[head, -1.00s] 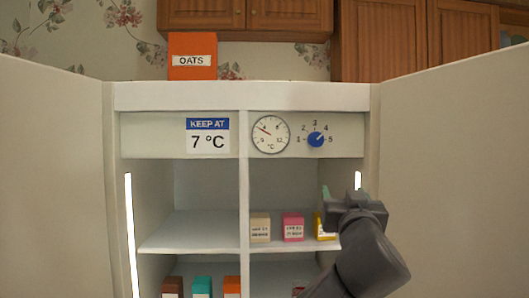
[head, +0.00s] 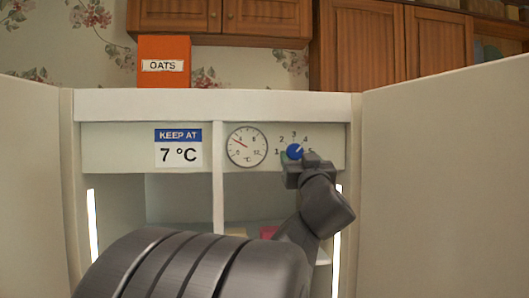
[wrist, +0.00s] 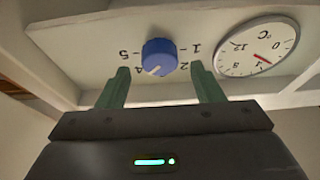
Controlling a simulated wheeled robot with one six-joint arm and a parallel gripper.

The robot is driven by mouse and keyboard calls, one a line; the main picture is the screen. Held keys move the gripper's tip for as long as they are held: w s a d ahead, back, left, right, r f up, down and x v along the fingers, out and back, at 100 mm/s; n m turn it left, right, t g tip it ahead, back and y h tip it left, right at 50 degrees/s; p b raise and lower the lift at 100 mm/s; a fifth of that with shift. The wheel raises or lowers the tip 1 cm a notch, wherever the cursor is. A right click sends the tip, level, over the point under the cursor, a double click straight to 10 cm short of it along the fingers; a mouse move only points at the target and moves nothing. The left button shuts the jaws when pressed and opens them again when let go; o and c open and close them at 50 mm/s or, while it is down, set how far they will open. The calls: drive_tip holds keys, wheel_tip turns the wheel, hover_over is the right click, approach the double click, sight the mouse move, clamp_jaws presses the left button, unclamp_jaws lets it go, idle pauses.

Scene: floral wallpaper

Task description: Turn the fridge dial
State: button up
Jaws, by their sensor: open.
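The blue fridge dial (head: 294,151) sits on the top panel inside the open fridge, ringed by numbers 1 to 5. Its white mark points to the upper right, near 4. In the wrist view the dial (wrist: 159,57) appears upside down, between and just beyond the fingertips. My gripper (head: 299,161) is at the dial from below in the head view. In the wrist view its two green fingers (wrist: 160,76) are apart, one to each side of the dial, with nothing held; contact cannot be told. The round thermometer (head: 247,146) has its red needle near 4.
A sign (head: 178,148) reads "KEEP AT 7 °C". An orange oats box (head: 164,61) stands on top of the fridge. Open doors flank it left and right (head: 450,170). Shelves lie below the panel, mostly hidden by my arm.

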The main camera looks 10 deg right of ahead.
drive_tip(key=shift+x, duration=1.05)
drive_tip(key=c, duration=1)
drive_tip(key=shift+o, duration=0.2)
drive_tip(key=shift+n+p, duration=0.3)
drive_tip(key=shift+n, duration=0.1)
drive_tip(key=n+y, duration=0.1)
drive_tip(key=n, duration=0.1)
drive_tip(key=n+y+p, duration=0.1)
drive_tip(key=n+y, duration=0.1)
drive_tip(key=n, duration=0.1)
drive_tip(key=shift+d+g, duration=0.2)
drive_tip(key=shift+g, duration=0.1)
drive_tip(key=n+y+p, duration=0.1)
drive_tip(key=n, duration=0.2)
drive_tip(key=n+g+y, duration=0.1)
drive_tip(key=n, duration=0.2)
drive_tip(key=shift+g+y+p, duration=0.3)
drive_tip(key=shift+y+p, duration=0.05)
drive_tip(key=shift+y, duration=0.05)
drive_tip(key=shift+n, duration=0.5)
